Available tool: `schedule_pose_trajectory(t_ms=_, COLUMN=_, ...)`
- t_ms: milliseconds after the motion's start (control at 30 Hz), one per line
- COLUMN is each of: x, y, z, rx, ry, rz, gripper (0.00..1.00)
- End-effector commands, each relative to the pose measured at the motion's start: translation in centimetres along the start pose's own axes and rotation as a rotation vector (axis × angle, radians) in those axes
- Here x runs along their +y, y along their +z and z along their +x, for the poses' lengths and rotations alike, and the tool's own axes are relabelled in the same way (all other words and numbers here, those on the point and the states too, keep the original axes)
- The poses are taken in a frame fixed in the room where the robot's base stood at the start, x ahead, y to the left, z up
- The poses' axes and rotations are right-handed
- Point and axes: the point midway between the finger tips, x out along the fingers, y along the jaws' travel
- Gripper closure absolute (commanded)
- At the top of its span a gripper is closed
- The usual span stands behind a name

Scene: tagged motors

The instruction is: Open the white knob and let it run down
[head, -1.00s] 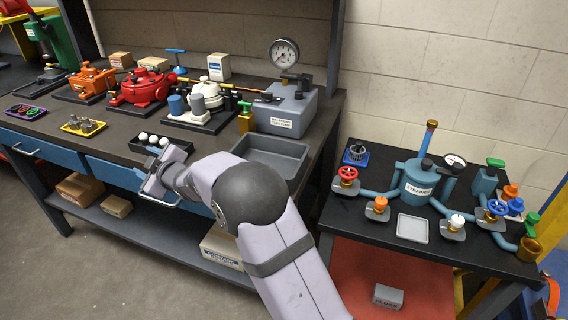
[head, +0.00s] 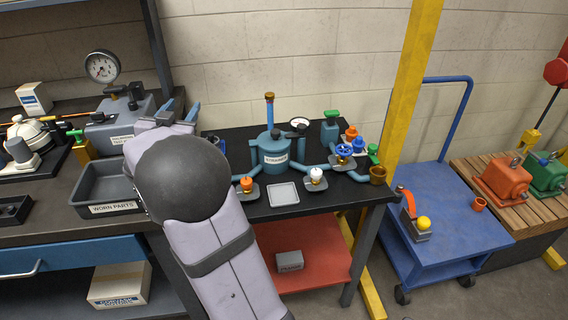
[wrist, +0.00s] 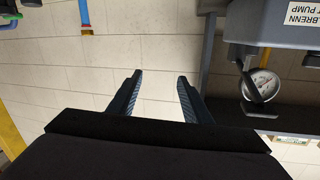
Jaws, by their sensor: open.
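The white knob (head: 316,175) sits on a small grey valve body on the black-topped side table, at the front right of the blue labelled tank (head: 271,152). A blue pipe runs between the tank and the valves. My gripper (head: 183,108) is up at the left of that table, over the gap beside the workbench, well away from the knob. Its two dark fingers are apart and empty in the wrist view (wrist: 160,78), with bare wall beyond them. The wrist view does not show the white knob.
An orange knob (head: 246,184), a blue handwheel (head: 342,151) and a green handle (head: 331,114) stand close around the white one. A grey tray (head: 284,195) lies left of it, a brass cup (head: 378,174) right. A yellow post (head: 408,90) rises behind the table.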

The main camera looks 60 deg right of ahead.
Motion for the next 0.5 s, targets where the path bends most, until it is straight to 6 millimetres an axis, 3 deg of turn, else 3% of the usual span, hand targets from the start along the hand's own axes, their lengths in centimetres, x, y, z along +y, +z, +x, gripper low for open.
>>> schedule_pose_trajectory(t_ms=33, x=4.8, y=1.0, z=1.0, rx=-0.003, ry=0.118, rz=0.003, gripper=0.55)
schedule_pose_trajectory(t_ms=100, x=11.2, y=2.4, z=1.6, rx=0.013, ry=0.269, rz=-0.01, gripper=0.55)
schedule_pose_trajectory(t_ms=167, x=16.7, y=3.7, z=1.6, rx=0.036, ry=0.389, rz=-0.036, gripper=0.55)
schedule_pose_trajectory(t_ms=200, x=20.2, y=4.6, z=1.2, rx=0.054, ry=0.46, rz=-0.057, gripper=0.55)
schedule_pose_trajectory(t_ms=300, x=28.0, y=7.6, z=-0.5, rx=0.094, ry=0.583, rz=-0.112, gripper=0.55)
schedule_pose_trajectory(t_ms=400, x=32.6, y=10.9, z=-2.3, rx=0.111, ry=0.609, rz=-0.135, gripper=0.55)
schedule_pose_trajectory(t_ms=500, x=34.8, y=13.0, z=-3.6, rx=0.113, ry=0.598, rz=-0.13, gripper=0.55)
